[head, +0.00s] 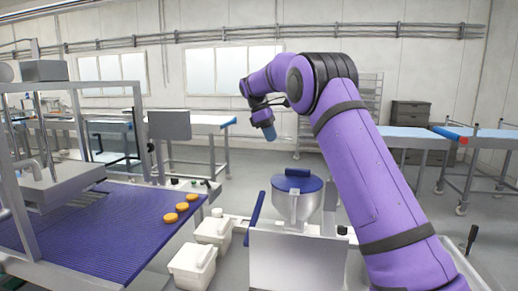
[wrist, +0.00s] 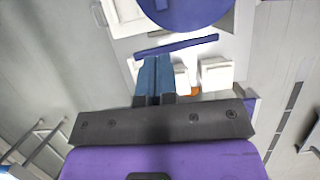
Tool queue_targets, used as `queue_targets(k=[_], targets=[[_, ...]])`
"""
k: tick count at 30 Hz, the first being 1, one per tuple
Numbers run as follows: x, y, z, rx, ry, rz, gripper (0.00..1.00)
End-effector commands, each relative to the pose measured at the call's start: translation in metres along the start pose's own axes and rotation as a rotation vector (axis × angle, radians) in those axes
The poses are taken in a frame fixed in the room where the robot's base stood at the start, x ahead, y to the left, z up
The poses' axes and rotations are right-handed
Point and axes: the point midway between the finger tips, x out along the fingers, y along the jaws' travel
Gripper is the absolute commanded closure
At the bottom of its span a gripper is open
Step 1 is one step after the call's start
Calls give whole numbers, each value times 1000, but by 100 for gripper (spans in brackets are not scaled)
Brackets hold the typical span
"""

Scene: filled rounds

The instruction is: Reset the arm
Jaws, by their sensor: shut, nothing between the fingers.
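My purple arm (head: 375,180) rises from the lower right in the head view and bends over to the left at its top. My gripper (head: 268,132) hangs down at the end of it, in the air above and behind the hopper. In the wrist view the blue fingers of my gripper (wrist: 156,78) lie side by side, shut, with nothing between them.
A hopper with a blue lid (head: 297,183) stands below my gripper. A blue conveyor (head: 100,222) carries orange rounds (head: 182,207) at left. White tubs (head: 193,266) stand between them. Tables (head: 412,138) stand behind; the air around my gripper is clear.

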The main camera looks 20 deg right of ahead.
Motion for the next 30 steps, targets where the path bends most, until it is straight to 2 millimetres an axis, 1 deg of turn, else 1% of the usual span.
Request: queue_targets(k=[5,7,11,15,17,21,26,30], targets=[[-3,-1,0,1,1,1,100],[-6,-4,4,9,8,4,100],[-18,-21,18,49,40,20,100],[-35,-51,41,119,99,42,100],[-41,-66,51,151,126,51,100],[-50,-101,74,227,188,67,100],[-56,-144,99,313,261,83,100],[-55,-182,119,389,324,92,100]])
